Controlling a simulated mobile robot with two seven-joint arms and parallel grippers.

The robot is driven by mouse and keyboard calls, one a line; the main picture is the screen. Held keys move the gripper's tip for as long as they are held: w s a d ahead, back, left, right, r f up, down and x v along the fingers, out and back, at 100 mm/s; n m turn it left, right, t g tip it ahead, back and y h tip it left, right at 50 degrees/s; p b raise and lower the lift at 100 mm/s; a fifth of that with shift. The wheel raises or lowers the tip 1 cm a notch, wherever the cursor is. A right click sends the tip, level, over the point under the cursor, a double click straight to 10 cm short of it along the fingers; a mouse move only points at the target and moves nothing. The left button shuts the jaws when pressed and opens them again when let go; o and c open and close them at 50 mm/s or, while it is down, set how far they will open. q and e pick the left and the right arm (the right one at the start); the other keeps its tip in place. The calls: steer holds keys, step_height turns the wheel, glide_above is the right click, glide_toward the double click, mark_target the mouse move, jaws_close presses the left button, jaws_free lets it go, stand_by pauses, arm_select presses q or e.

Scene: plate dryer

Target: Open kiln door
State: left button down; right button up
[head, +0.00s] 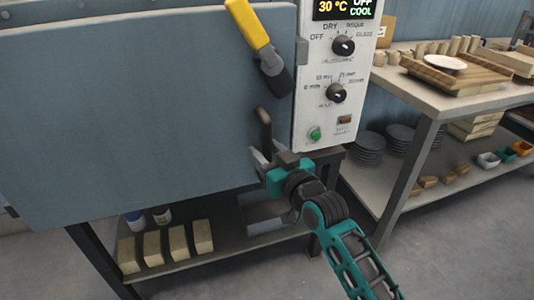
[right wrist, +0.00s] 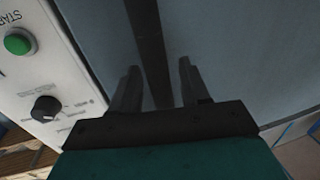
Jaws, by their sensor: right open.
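The kiln door (head: 130,105) is a large blue-grey panel filling the left of the head view. Its right edge lies beside the white control panel, with no clear gap. A dark upright handle (head: 265,130) is on the door near its lower right. A lever with a yellow grip (head: 249,25) and dark end stands tilted above it. My right gripper (head: 262,158) is open at the handle's lower end. In the right wrist view the dark handle bar (right wrist: 148,45) runs between the two fingers (right wrist: 158,85); contact cannot be told. My left gripper is out of view.
The control panel (head: 318,95) has a display, knobs and a green button (head: 315,133). A workbench (head: 425,95) with boards and plates stands right. Blocks (head: 165,245) lie on the shelf (head: 225,245) under the kiln. Floor in front is clear.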

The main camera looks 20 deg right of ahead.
steer(key=shift+c, duration=0.4)
jaws_close()
steer(key=shift+s, duration=0.15)
